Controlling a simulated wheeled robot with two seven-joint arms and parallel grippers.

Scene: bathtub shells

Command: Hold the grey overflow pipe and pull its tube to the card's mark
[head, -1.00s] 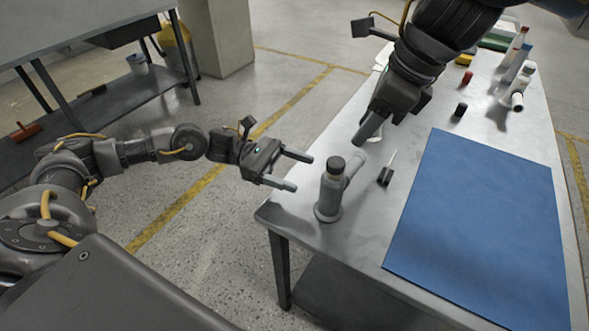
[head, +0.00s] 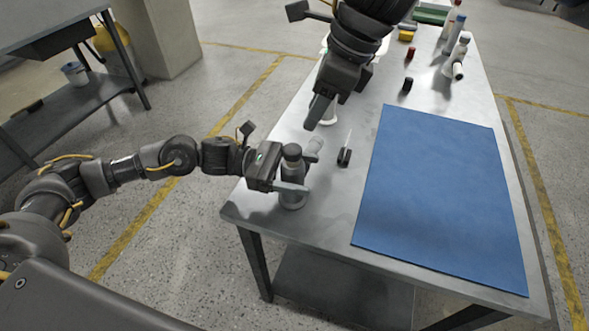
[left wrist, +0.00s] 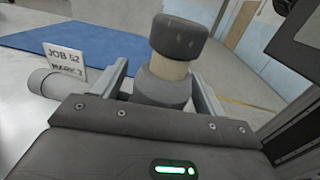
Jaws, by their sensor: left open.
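The grey overflow pipe (head: 292,172) stands upright near the table's front left corner, with a dark cap on top and a side branch. In the left wrist view a pale band of tube (left wrist: 171,68) shows between the dark cap and the grey collar (left wrist: 161,88). My left gripper (head: 300,174) is open, its fingers on either side of the pipe; contact cannot be told. The white card (left wrist: 67,61) reads "JOB 52" and a mark number hard to read; its dark holder (head: 344,157) stands right of the pipe. My right gripper (head: 319,112) hangs above the table behind the pipe; its opening is unclear.
A blue mat (head: 445,195) covers much of the table's right side. A black cap (head: 407,84), a red cap (head: 411,53), and several bottles and white fittings (head: 458,70) stand farther back. The grey table top (head: 300,228) is bare in front of the pipe.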

